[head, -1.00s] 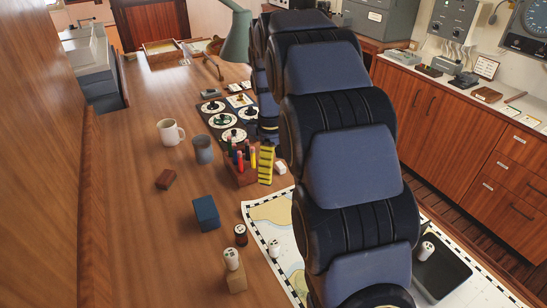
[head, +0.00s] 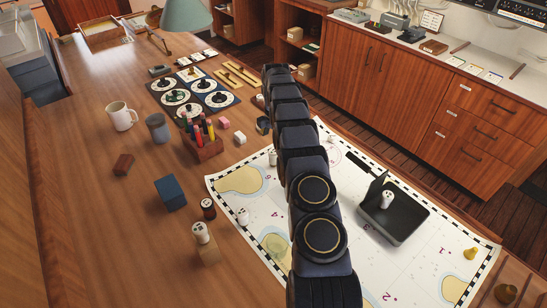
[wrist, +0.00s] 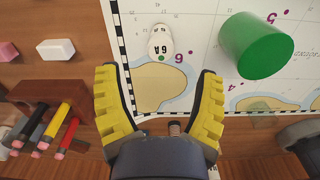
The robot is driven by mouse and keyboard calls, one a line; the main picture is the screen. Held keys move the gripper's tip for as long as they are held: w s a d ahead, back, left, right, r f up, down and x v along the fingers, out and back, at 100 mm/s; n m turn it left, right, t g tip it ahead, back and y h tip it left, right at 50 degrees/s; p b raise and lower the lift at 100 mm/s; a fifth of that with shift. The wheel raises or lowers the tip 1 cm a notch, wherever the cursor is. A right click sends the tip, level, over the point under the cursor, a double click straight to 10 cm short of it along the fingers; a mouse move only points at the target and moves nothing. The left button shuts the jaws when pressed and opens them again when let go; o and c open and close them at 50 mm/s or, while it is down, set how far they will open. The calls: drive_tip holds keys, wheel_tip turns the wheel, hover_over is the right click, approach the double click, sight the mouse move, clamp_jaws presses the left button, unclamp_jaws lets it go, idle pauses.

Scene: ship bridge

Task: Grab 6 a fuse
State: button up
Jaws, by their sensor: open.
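A white fuse (wrist: 160,42) marked "6 A", with a green dot, is on the chart (wrist: 200,20) in the wrist view. A white fuse (head: 272,158) by the chart's "6" in the head view seems to be the same one. My gripper (wrist: 158,75) is open and empty, its yellow fingers spread on either side below the fuse, not touching it. In the head view my arm hides the gripper. Other white fuses are on the chart's left edge (head: 243,216), on a wooden block (head: 201,233) and in the black tray (head: 387,200); their markings are unclear.
A green cylinder (wrist: 256,44) is right of the fuse in the wrist view. A pencil holder (head: 206,149) with coloured pencils is to the left, with pink (head: 223,122) and white (head: 240,137) blocks near it. A blue box (head: 170,193) is nearer.

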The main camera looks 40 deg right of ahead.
sight(274, 151)
wheel_tip(274, 151, down, 6)
drive_tip(key=shift+s+d+f, duration=0.1)
drive_tip(key=shift+d, duration=0.05)
clamp_jaws()
idle(0.4)
